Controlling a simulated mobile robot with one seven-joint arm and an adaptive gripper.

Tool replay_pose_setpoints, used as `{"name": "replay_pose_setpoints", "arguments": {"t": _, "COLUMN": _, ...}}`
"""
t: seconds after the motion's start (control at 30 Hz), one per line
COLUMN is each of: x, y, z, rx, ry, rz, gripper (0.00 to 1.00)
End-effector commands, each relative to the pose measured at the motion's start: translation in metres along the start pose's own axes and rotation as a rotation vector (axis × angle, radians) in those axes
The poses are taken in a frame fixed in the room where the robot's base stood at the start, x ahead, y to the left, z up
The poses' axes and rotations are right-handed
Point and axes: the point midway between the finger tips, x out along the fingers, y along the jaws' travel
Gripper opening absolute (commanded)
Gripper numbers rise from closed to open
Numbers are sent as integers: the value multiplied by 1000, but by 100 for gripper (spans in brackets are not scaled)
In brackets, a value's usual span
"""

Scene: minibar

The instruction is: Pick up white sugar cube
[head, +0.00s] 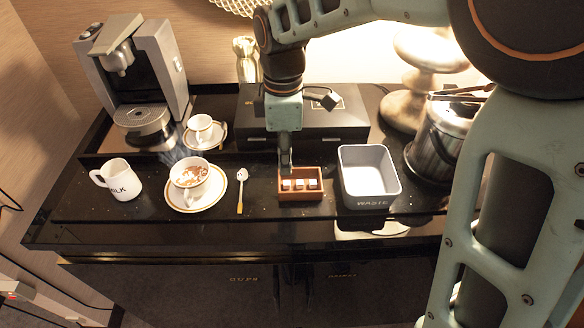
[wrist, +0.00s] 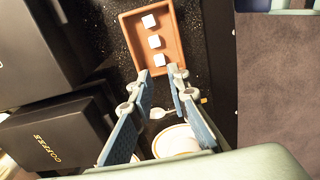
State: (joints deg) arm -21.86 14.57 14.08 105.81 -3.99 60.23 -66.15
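Three white sugar cubes lie in a row in a small brown tray (head: 300,197). In the head view they are the left cube (head: 286,185), the middle cube (head: 299,184) and the right cube (head: 312,183). The wrist view shows the same tray (wrist: 183,64) with its cubes at the top (wrist: 149,21), middle (wrist: 154,41) and bottom (wrist: 159,60). My gripper (head: 286,168) points down above the left back part of the tray. In the wrist view its fingers (wrist: 161,74) are apart with nothing between them, close to the tray's near end.
A grey waste bin (head: 370,203) stands just right of the tray. A spoon (head: 241,190), a filled cup (head: 189,175) on a saucer and a milk jug (head: 119,180) are to the left. A black box (head: 330,142) is behind. A metal bucket (head: 437,145) stands farther right.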

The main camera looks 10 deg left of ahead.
Motion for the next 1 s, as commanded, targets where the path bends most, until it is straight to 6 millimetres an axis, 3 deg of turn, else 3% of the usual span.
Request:
{"name": "replay_pose_setpoints", "arguments": {"t": 0.17, "x": 13, "y": 0, "z": 1, "rx": 1, "ry": 0, "rz": 0, "gripper": 16}}
{"name": "replay_pose_setpoints", "arguments": {"t": 0.5, "x": 58, "y": -2, "z": 6, "rx": 2, "ry": 0, "rz": -1, "gripper": 16}}
{"name": "replay_pose_setpoints", "arguments": {"t": 0.8, "x": 62, "y": -1, "z": 6, "rx": 2, "ry": 0, "rz": 3, "gripper": 16}}
{"name": "replay_pose_setpoints", "arguments": {"t": 0.9, "x": 62, "y": -1, "z": 6, "rx": 2, "ry": 0, "rz": 3, "gripper": 5}}
{"name": "replay_pose_setpoints", "arguments": {"t": 1.0, "x": 62, "y": -1, "z": 6, "rx": 2, "ry": 0, "rz": 2, "gripper": 4}}
